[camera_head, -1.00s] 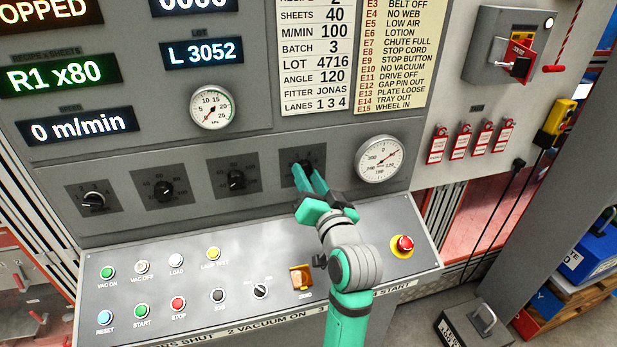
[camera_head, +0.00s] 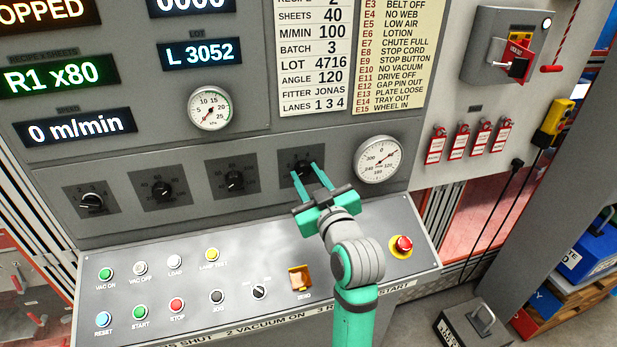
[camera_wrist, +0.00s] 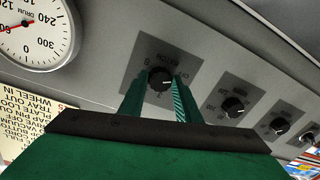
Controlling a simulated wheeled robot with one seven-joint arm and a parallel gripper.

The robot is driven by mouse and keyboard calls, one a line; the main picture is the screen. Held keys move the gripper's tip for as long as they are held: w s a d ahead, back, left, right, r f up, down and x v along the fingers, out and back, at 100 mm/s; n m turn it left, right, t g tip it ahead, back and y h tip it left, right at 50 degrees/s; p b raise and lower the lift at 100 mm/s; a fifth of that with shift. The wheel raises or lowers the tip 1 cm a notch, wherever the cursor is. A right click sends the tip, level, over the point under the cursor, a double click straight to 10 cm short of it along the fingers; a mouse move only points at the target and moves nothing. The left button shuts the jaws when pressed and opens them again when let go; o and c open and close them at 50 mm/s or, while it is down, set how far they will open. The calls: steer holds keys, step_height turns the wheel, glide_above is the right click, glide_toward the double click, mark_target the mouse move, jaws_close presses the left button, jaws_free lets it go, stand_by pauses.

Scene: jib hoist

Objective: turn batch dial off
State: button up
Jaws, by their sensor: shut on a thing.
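The batch dial (camera_head: 303,168) is a black knob on a dark square plate, the rightmost dial in the row on the grey panel. My gripper (camera_head: 309,172) reaches the dial from the front, one green finger on each side of the knob. In the wrist view my gripper (camera_wrist: 160,85) is shut on the knob. The fingers partly hide the dial's scale in the head view.
Other black dials (camera_head: 234,181) sit to the left. A round gauge (camera_head: 379,159) is close on the right. Below, a sloping console holds several buttons, an orange zero cover (camera_head: 300,279) and a red stop button (camera_head: 401,245) beside my arm.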

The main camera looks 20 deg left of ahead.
steer(key=shift+a+n, duration=0.1)
steer(key=shift+n, duration=0.3)
steer(key=o, duration=1.1)
steer(key=shift+c, duration=0.2)
steer(key=v, duration=1.1)
steer(key=shift+w, duration=0.15)
